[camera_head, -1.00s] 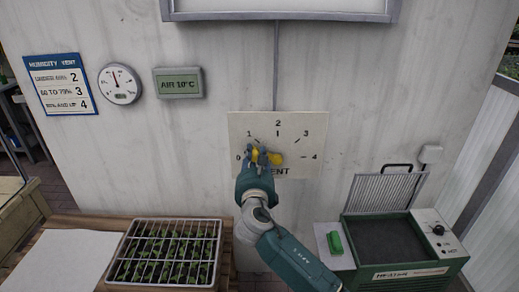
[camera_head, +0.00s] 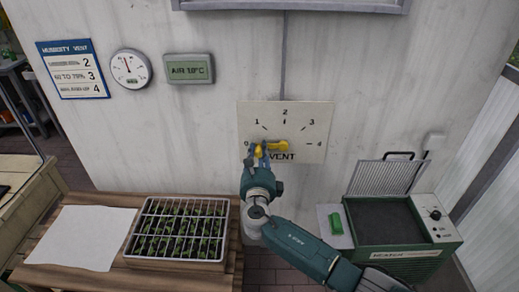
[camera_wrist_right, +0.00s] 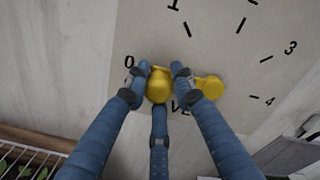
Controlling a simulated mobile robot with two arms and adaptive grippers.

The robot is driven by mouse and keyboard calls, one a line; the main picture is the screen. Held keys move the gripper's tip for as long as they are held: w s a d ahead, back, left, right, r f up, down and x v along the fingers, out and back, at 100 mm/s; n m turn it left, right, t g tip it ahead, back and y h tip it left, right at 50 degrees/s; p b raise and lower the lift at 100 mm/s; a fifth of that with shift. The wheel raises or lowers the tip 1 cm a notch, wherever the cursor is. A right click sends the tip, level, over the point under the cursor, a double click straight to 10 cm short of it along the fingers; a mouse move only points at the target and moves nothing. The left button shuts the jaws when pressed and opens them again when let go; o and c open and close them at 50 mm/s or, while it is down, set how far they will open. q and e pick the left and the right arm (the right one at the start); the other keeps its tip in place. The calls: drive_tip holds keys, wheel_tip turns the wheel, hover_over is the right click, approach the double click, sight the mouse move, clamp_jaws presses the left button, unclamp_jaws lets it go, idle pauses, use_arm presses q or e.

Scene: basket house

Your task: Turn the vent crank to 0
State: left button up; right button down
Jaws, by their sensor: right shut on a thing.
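The yellow vent crank (camera_head: 281,146) is on a pale dial panel (camera_head: 313,116) marked 0 to 4 and "VENT". Its arm points left, and its knob end is beside the 0 mark. In the right wrist view the round yellow knob (camera_wrist_right: 158,88) is between my fingers, just right of the 0, with the yellow hub (camera_wrist_right: 212,88) to its right. My right gripper (camera_head: 261,150) is shut on the knob; it also shows in the wrist view (camera_wrist_right: 160,72). The fingers hide part of the crank arm and knob. My left gripper is not in view.
A seedling tray (camera_head: 176,230) on a slatted wooden bench stands below left. A green heater box (camera_head: 405,236) with a raised lid stands below right. A vent sign (camera_head: 74,70), a round gauge (camera_head: 130,68) and a display reading AIR 18°C (camera_head: 189,69) are on the wall.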

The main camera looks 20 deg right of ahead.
drive_tip(key=shift+s+a+f, duration=0.15)
drive_tip(key=shift+a+f, duration=0.05)
drive_tip(key=shift+f, duration=0.45)
drive_tip(key=c, duration=1.5)
unclamp_jaws()
drive_tip(key=shift+o, duration=0.2)
drive_tip(key=shift+r, duration=0.2)
drive_tip(key=v, duration=1.1)
drive_tip(key=shift+s, duration=0.35)
drive_tip(key=shift+a, duration=0.1)
